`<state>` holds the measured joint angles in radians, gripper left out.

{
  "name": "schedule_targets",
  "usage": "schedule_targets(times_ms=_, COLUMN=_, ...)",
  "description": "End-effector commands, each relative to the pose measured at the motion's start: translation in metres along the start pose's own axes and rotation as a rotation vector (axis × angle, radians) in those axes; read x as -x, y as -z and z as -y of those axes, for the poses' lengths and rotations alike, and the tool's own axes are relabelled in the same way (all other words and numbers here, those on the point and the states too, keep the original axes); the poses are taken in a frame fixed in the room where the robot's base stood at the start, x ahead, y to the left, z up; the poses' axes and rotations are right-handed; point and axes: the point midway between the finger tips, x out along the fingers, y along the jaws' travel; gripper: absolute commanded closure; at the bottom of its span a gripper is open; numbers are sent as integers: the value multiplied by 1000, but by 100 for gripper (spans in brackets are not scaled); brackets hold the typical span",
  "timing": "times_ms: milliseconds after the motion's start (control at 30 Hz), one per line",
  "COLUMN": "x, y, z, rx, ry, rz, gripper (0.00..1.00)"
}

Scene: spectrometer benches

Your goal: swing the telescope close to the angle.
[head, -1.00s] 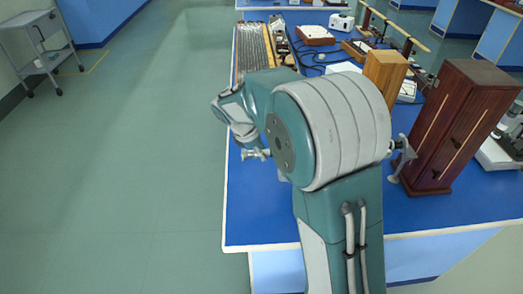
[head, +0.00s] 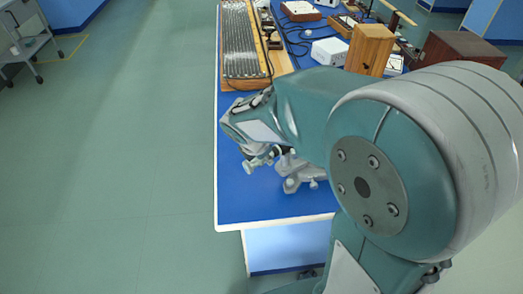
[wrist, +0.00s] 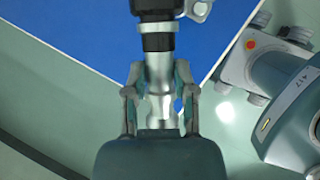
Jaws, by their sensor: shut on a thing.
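The telescope (wrist: 158,42) is a silver tube with a black band, running up the middle of the wrist view. My gripper (wrist: 159,80) is shut on its silver end, one finger on each side. In the head view, my gripper's end of the arm is low over the front left of the blue bench, and a small silver part of the instrument shows just below it. The spectrometer's grey base (head: 302,180) stands on the bench, partly hidden by my arm. No angle scale can be read.
The blue bench (head: 235,195) has its left edge along a clear green floor (head: 110,190). A long ribbed board (head: 242,45), a white box (head: 329,51), a wooden block (head: 369,48) and a dark wooden cabinet (head: 462,47) stand farther back. A grey trolley (head: 28,42) is far left.

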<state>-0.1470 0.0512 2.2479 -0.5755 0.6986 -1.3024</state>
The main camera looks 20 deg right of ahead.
Motion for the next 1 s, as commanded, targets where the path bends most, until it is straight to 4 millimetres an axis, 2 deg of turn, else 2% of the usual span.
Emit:
schedule_targets(times_ms=167, x=-2, y=1, z=2, rx=0, ry=7, rz=-1, gripper=100)
schedule_targets(times_ms=200, x=-2, y=1, z=2, rx=0, ry=7, rz=-1, gripper=47)
schedule_targets(times_ms=233, x=-2, y=1, z=1, rx=0, ry=7, rz=-1, gripper=34)
schedule_targets(times_ms=267, x=-2, y=1, z=1, rx=0, ry=6, rz=-1, gripper=30)
schedule_targets(times_ms=667, x=2, y=0, z=0, rx=-2, ry=1, rz=1, gripper=30)
schedule_targets(times_ms=767, x=12, y=0, z=-1, rx=-2, ry=-2, rz=2, gripper=30)
schedule_targets(times_ms=1000, x=60, y=1, z=-2, rx=-1, ry=-4, rz=1, gripper=30)
